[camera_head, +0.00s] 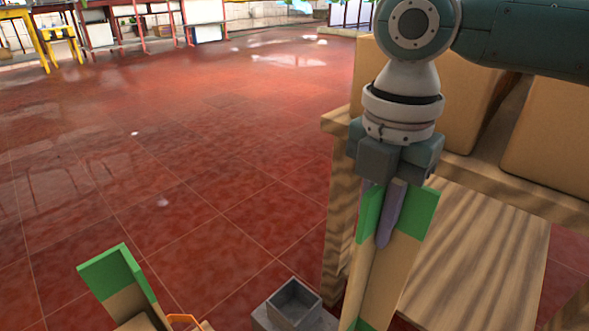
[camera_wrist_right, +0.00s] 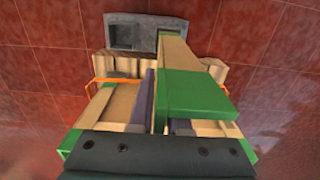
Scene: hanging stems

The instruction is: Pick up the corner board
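A corner board (camera_head: 386,265), L-shaped in section, is tan wood with green ends and stands upright in front of the wooden stand. It also shows in the right wrist view (camera_wrist_right: 196,95), its green end close to the camera. My right gripper (camera_head: 380,212) points down over its top end. Its purple fingers lie on either side of one leg of the board and look closed on it. A second corner board (camera_head: 120,280) stands at the lower left. My left gripper is not in view.
A grey open box (camera_head: 294,302) is at the bottom middle, with an orange handle (camera_head: 185,320) beside it. The wooden stand (camera_head: 475,260) with tan boxes (camera_head: 550,130) is at the right, close to my right arm. Red tiled floor at the left is clear.

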